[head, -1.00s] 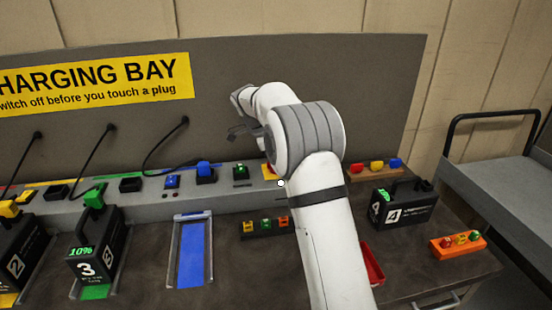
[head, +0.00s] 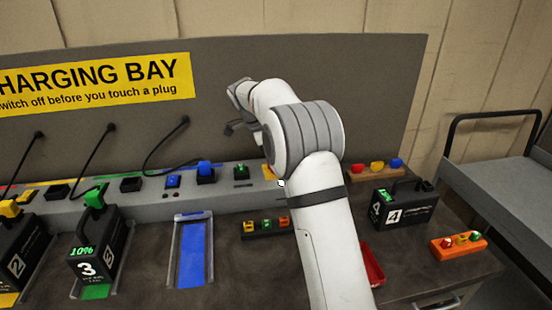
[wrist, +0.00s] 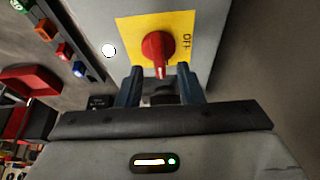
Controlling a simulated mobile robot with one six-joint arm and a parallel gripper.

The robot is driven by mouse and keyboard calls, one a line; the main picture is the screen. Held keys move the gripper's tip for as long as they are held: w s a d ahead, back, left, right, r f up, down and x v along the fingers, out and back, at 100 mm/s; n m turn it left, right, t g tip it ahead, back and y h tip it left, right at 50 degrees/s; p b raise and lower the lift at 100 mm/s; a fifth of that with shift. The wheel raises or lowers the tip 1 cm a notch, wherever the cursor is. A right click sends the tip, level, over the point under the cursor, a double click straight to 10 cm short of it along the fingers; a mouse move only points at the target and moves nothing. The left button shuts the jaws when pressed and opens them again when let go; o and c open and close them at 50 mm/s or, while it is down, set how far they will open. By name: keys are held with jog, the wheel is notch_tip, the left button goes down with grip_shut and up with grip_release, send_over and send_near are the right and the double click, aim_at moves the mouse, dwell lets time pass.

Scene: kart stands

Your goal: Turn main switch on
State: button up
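The main switch (wrist: 157,50) is a red rotary knob on a yellow plate (wrist: 184,22). Its handle points down toward my gripper in the wrist view, and the word OFF stands on the plate to its right. My gripper (wrist: 160,76) is open, with its two dark fingers apart on either side of the handle's lower end. I cannot tell whether either finger touches it. In the head view a sliver of the yellow plate (head: 268,172) shows beside my arm, and the knob is hidden behind the arm.
A round white lamp (wrist: 109,50) sits left of the plate. The grey ledge (head: 225,197) carries sockets and a blue plug (head: 205,170). Battery 3 (head: 95,250) stands at left, battery 4 (head: 404,205) at right. A red tray (head: 372,264) lies beside my arm.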

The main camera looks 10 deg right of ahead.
jog(key=v, duration=0.5)
jog(key=shift+a+r, duration=0.15)
jog(key=shift+r, duration=0.25)
jog(key=shift+s+r+n, duration=0.3)
jog(key=shift+s, duration=0.05)
jog(key=s+d+r+n+t+y+p, duration=0.15)
jog(key=s+n, duration=0.25)
jog(key=s, duration=0.5)
jog(key=s+d+r+n+g+y, duration=0.1)
jog(key=s+r+n, duration=0.1)
jog(key=s+n, duration=0.45)
jog(key=s+f+n+t+y, duration=0.1)
jog(key=s+f+n, duration=0.2)
jog(key=s, duration=0.8)
jog(key=s+f+n+t+y+p, duration=0.1)
jog(key=s+f+n, duration=0.3)
jog(key=s, duration=0.7)
jog(key=shift+s+d, duration=0.15)
jog(key=shift+d, duration=0.05)
